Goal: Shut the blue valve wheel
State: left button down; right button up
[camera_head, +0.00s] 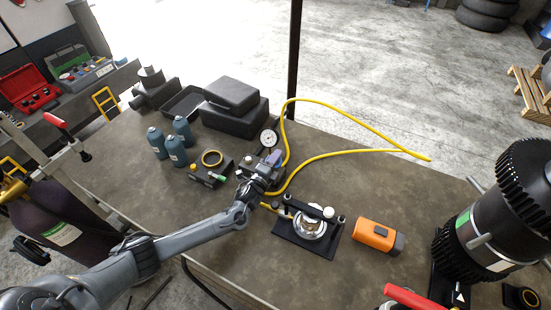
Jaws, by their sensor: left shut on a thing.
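My left arm comes in from the lower left, and its gripper (268,166) is down at the gauge and hose fitting near the middle of the table. A small blue piece, which looks like the valve wheel (276,157), shows right at the fingertips. The gripper is shut on it, and the fingers hide most of it. How far the wheel is turned cannot be seen. A round white-faced gauge (269,138) stands just behind the gripper. A yellow hose (325,156) runs from beside the fitting to the right. My right gripper is not in view.
A black fixture with a metal part (310,226) and an orange device (375,235) lie to the right. A large geared drum (490,225) stands far right.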

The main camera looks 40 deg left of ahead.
pick_arm(q)
jog(key=m+h, duration=0.2)
jog(key=h, duration=0.1)
jog(key=shift+d+f+b, duration=0.1)
jog(key=shift+b, duration=0.3)
jog(key=shift+d+m+h+b, duration=0.2)
jog(key=shift+m+h+b, duration=0.75)
jog(key=shift+h, duration=0.85)
jog(key=shift+m, duration=0.25)
jog(key=c, duration=1.4)
grip_release()
